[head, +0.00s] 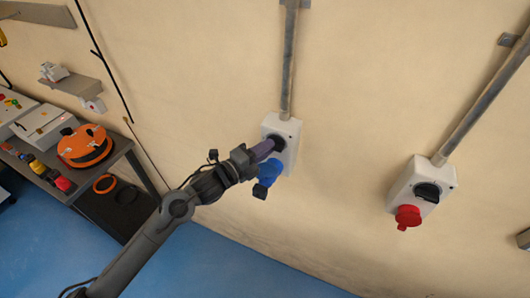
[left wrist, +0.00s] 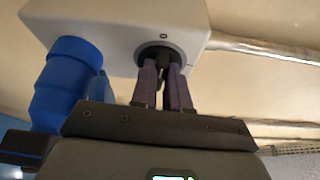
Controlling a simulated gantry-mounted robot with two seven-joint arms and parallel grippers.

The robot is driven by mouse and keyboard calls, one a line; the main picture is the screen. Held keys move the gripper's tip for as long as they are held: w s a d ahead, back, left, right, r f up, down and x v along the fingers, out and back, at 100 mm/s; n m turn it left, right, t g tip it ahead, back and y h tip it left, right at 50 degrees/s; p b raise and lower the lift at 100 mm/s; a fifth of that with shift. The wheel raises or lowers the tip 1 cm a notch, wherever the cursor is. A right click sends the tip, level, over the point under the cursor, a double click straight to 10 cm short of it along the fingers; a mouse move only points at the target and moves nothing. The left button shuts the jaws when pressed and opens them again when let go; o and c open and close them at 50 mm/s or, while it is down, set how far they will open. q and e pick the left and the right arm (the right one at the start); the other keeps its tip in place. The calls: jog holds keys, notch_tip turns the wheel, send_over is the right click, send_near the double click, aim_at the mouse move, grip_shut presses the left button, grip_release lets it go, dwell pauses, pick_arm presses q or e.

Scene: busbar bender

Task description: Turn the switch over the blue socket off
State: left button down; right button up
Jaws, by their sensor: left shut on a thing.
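The switch over the blue socket is a dark round knob (left wrist: 162,55) on a white wall box (head: 291,130). The blue socket (head: 268,171) hangs below it, with a dark end; it also shows at the left of the left wrist view (left wrist: 68,85). My left gripper (head: 272,146) reaches the box from the lower left. In the left wrist view its purple fingers (left wrist: 164,80) are shut on the knob's dark grip. The fingers hide part of the knob, and I cannot tell its exact setting. My right gripper is not in view.
A second white box (head: 421,187) with a dark knob and a red socket (head: 407,216) is on the wall to the right. Conduits (head: 289,60) run up from both boxes. A workbench with an orange round device (head: 84,146) stands at left. Blue floor lies below.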

pick_arm(q)
jog(key=shift+f+n+b, duration=0.1)
jog(key=shift+n+b, duration=0.2)
jog(key=shift+n, duration=0.2)
jog(key=c, duration=1.1)
grip_release()
jog(key=shift+s+a+f, duration=0.1)
jog(key=shift+s+a, duration=0.3)
jog(key=shift+a, duration=0.1)
jog(key=b+v, duration=0.2)
jog(key=v, duration=0.7)
jog(key=shift+s+a+f, duration=0.1)
jog(key=shift+s+f, duration=0.05)
jog(key=shift+s, duration=0.1)
